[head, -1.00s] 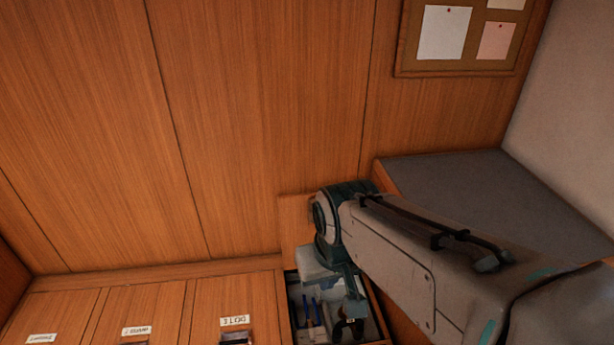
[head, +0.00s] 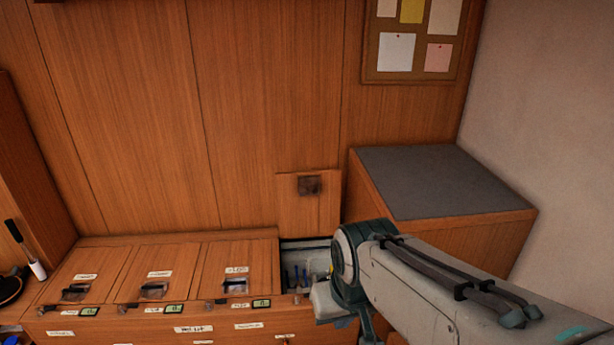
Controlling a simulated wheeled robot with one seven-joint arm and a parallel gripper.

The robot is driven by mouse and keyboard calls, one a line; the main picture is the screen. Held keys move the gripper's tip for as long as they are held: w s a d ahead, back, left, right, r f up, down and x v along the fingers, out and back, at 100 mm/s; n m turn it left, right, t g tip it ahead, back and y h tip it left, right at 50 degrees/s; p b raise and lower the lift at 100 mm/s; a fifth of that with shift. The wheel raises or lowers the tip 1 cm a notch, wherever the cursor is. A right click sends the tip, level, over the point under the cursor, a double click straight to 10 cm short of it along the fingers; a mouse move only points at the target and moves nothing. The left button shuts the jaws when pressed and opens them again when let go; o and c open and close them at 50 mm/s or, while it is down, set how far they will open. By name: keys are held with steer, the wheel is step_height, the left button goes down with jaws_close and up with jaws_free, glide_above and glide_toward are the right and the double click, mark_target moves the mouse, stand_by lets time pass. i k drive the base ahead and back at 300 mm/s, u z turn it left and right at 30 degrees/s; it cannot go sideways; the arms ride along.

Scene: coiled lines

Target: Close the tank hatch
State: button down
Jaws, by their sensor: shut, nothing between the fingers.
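The open hatch (head: 300,213) is a wooden lid with a dark recessed pull. It stands upright against the panelled wall at the right end of the bench. Below it is the open compartment (head: 292,244), with dark and blue items inside. My gripper (head: 343,323) is shut and empty in front of the compartment's right part, low in the head view. It is below and to the right of the raised lid, apart from it. My arm hides its fingertips and part of the opening.
Several labelled wooden hatches, such as this one (head: 160,272), lie shut in a row to the left. A grey-topped cabinet (head: 430,178) stands right of the lid. A pin board (head: 370,60) hangs above it. A dark and white object (head: 37,268) is at far left.

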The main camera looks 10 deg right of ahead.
mark_target(308, 203)
steer(key=z, duration=0.3)
steer(key=i, duration=1.45)
steer(key=u, duration=0.05)
